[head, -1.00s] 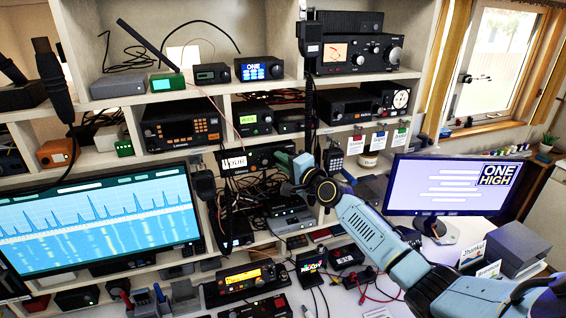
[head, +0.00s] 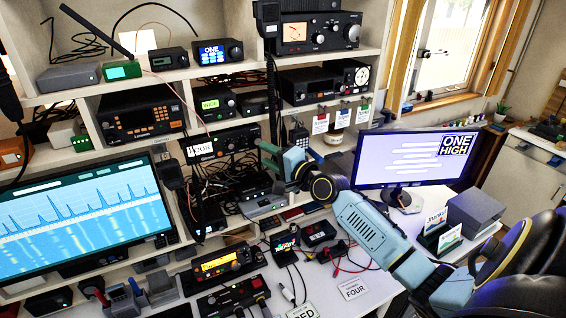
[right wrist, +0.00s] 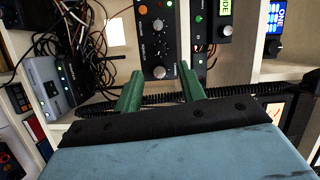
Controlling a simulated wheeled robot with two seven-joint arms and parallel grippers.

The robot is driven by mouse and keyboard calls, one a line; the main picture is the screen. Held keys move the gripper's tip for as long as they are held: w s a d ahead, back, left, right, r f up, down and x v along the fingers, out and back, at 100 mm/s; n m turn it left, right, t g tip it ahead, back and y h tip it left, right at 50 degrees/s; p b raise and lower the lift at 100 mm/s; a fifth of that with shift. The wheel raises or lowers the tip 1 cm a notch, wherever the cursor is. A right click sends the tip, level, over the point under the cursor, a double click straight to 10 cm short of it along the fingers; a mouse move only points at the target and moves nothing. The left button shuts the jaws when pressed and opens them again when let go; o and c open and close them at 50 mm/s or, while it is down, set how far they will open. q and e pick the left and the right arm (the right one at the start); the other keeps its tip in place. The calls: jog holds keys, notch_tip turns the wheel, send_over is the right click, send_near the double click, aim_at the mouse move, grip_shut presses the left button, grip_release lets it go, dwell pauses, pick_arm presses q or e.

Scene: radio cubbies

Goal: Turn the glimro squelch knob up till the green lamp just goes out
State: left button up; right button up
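The glimro radio (head: 222,143) is a black set on the middle shelf, with a white card at its left end. In the right wrist view its face (right wrist: 150,45) runs up the picture, with a large silver knob (right wrist: 158,72), a smaller knob (right wrist: 158,25) and a lit green lamp (right wrist: 143,10). The knob labels are too small to read. My right gripper (head: 261,154) is at the radio's right end. In the wrist view its green fingers (right wrist: 159,73) are apart, one on each side of the silver knob; contact cannot be told. My left gripper is out of view.
A radio with a green display (head: 212,103) sits just above. Black cables (head: 235,185) hang below. A large monitor (head: 85,220) stands left, another (head: 412,160) right. A radio with an amber display (head: 222,265) sits on the desk below.

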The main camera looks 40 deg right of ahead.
jog(key=shift+s+d, duration=0.15)
jog(key=shift+s, duration=1.15)
jog(key=shift+s+d, duration=0.1)
jog(key=shift+s, duration=1.2)
